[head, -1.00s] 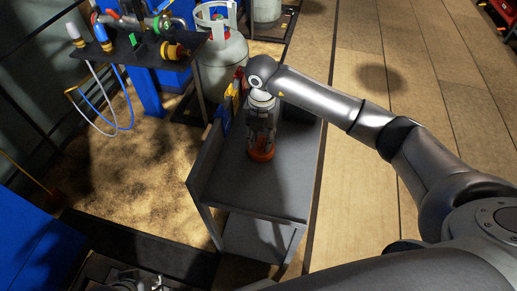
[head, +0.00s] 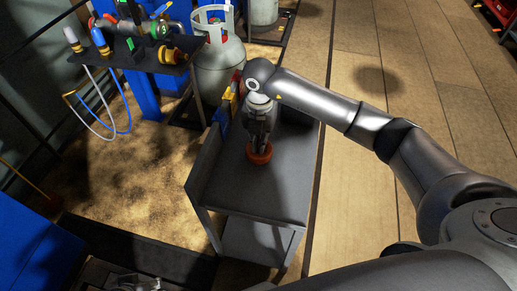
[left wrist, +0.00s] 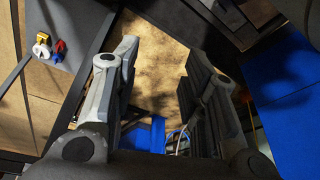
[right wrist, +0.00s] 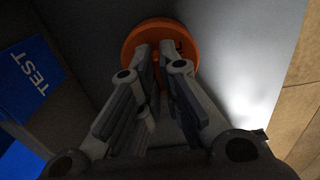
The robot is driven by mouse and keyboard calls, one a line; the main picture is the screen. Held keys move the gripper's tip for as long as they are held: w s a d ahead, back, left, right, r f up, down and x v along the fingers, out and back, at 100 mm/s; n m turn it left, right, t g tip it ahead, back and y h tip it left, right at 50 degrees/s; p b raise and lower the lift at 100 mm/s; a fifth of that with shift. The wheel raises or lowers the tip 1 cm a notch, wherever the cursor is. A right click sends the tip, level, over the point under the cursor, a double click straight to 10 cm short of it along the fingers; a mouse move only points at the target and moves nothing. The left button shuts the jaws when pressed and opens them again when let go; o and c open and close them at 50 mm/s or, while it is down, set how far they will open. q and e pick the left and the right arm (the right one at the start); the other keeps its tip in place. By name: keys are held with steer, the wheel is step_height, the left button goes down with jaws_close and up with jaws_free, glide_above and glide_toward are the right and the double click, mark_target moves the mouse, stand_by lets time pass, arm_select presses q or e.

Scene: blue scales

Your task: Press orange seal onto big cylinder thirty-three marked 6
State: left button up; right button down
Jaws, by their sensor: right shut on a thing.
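The orange seal (head: 260,154) is a round disc at the grey cart's top surface, and it also shows in the right wrist view (right wrist: 135,38). My right gripper (head: 260,141) points down with its fingers shut on the seal; I cannot tell if the seal still touches the cart. A large grey gas cylinder (head: 222,65) with a collar stands behind the cart, and another (head: 264,12) stands farther back. No number is readable on either. My left gripper (left wrist: 158,55) is open and empty, its fingers wide apart above the floor.
The grey cart (head: 290,185) has a raised left side, with blue and yellow items (head: 226,108) at its back left. A dark bench (head: 130,55) with valves and hoses stands at the upper left. Wooden floor (head: 355,130) is open to the right.

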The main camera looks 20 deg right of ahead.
steer(key=shift+r+p, duration=0.3)
steer(key=shift+r, duration=0.1)
steer(key=shift+r+p, duration=0.3)
steer(key=shift+r, duration=0.05)
steer(key=shift+r+p, duration=0.35)
steer(key=shift+r, duration=0.05)
steer(key=shift+r+p, duration=0.3)
steer(key=shift+r, duration=0.4)
arm_select(q)
step_height(320, 180, down, 12)
steer(key=shift+s+r+g, duration=0.2)
steer(key=shift+s+g, duration=0.15)
steer(key=shift+g, duration=0.05)
steer(key=shift+d, duration=0.1)
